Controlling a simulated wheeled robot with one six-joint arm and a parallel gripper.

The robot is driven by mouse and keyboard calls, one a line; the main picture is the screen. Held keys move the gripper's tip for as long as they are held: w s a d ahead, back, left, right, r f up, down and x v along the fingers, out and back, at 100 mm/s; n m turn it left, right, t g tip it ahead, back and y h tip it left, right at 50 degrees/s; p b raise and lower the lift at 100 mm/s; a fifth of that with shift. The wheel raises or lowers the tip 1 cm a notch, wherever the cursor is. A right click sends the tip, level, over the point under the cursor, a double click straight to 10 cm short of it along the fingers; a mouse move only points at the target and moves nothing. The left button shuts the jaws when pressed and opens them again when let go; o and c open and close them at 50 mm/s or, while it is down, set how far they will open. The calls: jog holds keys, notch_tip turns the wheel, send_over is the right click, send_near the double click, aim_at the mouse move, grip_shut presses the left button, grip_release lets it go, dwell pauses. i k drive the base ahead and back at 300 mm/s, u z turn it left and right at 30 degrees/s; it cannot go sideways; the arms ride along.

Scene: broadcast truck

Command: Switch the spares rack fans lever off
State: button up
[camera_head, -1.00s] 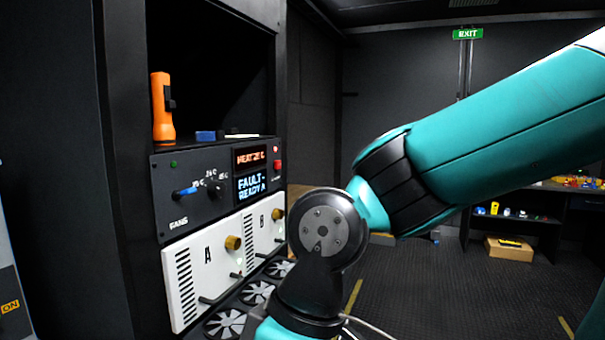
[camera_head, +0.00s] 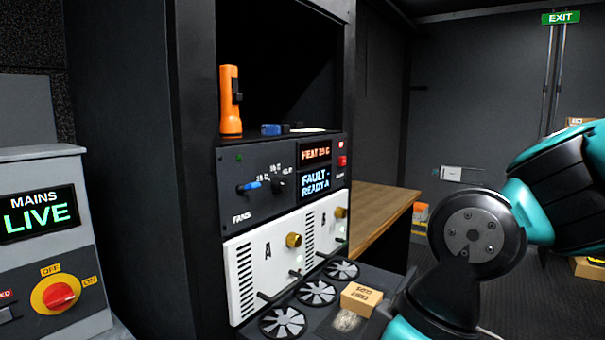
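The fans lever (camera_head: 250,187) has a blue handle. It sits above the word FANS on the dark control panel (camera_head: 262,208) of the rack, and its handle points to the left. A dark knob (camera_head: 278,181) is just to its right, under small temperature markings. A small green light (camera_head: 239,158) is at the panel's top left. My arm comes in at the right, well apart from the lever. My gripper is outside the picture, so its state is hidden.
A torch (camera_head: 230,102) stands above. A MAINS LIVE box (camera_head: 40,215) is at left.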

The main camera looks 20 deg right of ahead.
aim_at(252, 187)
jog(key=u, duration=0.55)
jog(key=k, duration=0.6)
jog(key=u, duration=0.75)
jog(key=i, duration=0.6)
jog(key=z, duration=0.7)
jog(key=i, duration=0.45)
jog(key=z, duration=0.5)
